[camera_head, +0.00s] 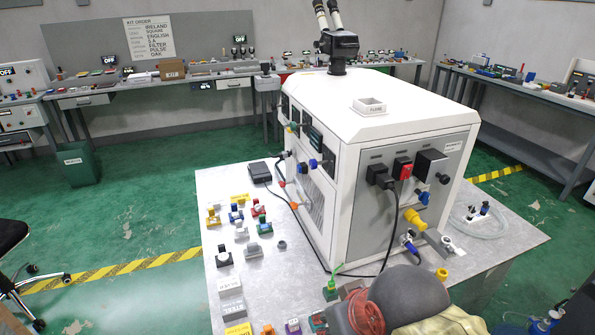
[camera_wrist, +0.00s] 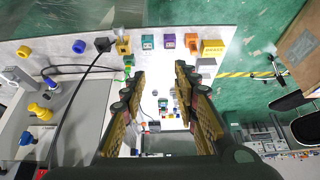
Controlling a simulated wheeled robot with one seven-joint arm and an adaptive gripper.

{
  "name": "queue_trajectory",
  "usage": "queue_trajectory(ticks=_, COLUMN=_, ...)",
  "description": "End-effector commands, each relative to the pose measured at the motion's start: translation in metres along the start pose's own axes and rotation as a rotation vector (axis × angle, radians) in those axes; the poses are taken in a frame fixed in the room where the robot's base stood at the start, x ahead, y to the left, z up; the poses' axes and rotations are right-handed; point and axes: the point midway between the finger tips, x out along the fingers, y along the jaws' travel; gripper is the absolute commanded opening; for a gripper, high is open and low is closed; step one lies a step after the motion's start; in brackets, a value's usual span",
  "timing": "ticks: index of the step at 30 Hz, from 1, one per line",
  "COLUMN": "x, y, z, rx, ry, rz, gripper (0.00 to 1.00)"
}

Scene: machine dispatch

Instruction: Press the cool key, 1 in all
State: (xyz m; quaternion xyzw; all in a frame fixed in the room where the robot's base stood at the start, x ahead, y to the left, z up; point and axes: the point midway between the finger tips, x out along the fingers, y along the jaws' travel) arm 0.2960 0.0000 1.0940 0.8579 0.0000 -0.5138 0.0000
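No key with a readable "cool" label shows in either view, so I cannot tell which one it is. A white machine (camera_head: 395,110) stands on the light table, with a grey panel (camera_head: 425,185) of black, red, blue and yellow fittings on its right face. Several dark controls (camera_head: 312,138) sit on its left face, too small to read. My gripper (camera_wrist: 158,88) shows in the wrist view with its two fingers apart and nothing between them. It is over the table, with small blocks beyond the fingertips. In the head view its fingers cannot be made out.
Small coloured blocks (camera_head: 264,228) and labelled boxes (camera_head: 231,295) lie on the table left of the machine. A black cable (camera_head: 392,225) hangs from the panel. A microscope (camera_head: 339,45) rises behind the machine. Benches (camera_head: 185,78) line the walls; green floor (camera_head: 140,200) is open at left.

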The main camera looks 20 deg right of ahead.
Motion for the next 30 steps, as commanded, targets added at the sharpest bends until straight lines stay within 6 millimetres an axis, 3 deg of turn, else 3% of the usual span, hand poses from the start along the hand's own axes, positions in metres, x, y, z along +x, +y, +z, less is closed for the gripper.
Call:
queue_trajectory(ticks=15, x=0.0000, y=0.0000, z=0.0000, rx=0.000, ry=0.000, rz=0.000, gripper=0.00)
queue_trajectory(ticks=30, x=0.0000, y=0.0000, z=0.0000, rx=0.000, ry=0.000, rz=0.000, gripper=0.00)
